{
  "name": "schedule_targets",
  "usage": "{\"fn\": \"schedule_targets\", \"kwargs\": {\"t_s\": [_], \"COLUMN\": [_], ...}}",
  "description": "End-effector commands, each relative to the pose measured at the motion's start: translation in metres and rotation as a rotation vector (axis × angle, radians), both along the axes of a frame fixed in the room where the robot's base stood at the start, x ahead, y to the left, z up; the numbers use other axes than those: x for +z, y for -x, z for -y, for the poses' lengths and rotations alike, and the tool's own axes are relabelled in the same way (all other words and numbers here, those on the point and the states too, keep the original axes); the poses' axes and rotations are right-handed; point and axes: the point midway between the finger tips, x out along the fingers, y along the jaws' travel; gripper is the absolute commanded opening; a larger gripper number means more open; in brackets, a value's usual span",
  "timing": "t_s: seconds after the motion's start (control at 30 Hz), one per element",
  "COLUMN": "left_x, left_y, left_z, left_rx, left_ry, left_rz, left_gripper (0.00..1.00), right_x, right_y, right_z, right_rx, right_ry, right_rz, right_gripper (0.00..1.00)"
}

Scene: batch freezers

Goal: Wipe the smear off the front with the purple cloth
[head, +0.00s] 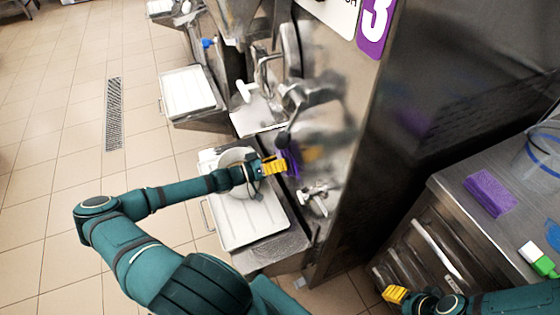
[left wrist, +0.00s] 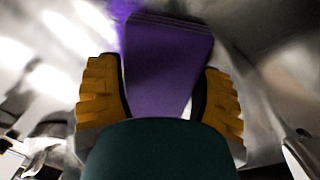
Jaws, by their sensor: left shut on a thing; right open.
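My left gripper (head: 275,167) has its yellow fingers shut on a folded purple cloth (head: 292,161). The cloth is at the steel front (head: 335,100) of the freezer marked 3, below the dispensing handle. In the left wrist view the cloth (left wrist: 165,65) stands between the two yellow fingers, its far edge close to or against the shiny steel; I cannot tell whether it touches. A yellow-brown patch (head: 311,153) shows just right of the cloth; it may be the smear or a reflection of my fingers. My right gripper (head: 395,294) is open and empty at the lower right.
A white tray (head: 250,220) with a white bowl (head: 235,160) lies below my left gripper. A spout or valve (head: 315,198) juts from the front nearby. A steel counter (head: 455,180) at right holds a purple block (head: 490,193), a green-and-white item (head: 537,258) and a clear tub (head: 543,150).

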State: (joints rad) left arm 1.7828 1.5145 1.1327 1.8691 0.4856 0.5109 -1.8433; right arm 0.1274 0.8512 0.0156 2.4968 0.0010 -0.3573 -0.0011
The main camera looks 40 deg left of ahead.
Motion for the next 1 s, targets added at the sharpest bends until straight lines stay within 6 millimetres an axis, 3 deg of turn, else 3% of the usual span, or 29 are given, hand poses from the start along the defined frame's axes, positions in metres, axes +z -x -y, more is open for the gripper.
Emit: {"fn": "schedule_targets", "kwargs": {"t_s": [1.0], "left_x": [0.002], "left_y": [0.028], "left_z": [0.059], "left_rx": [-0.001], "left_ry": [0.004], "left_rz": [0.0], "left_gripper": [0.41], "right_x": [0.039], "right_y": [0.0], "right_z": [0.0], "right_rx": [0.0], "right_ry": [0.0], "right_rz": [0.0], "right_gripper": [0.47]}}
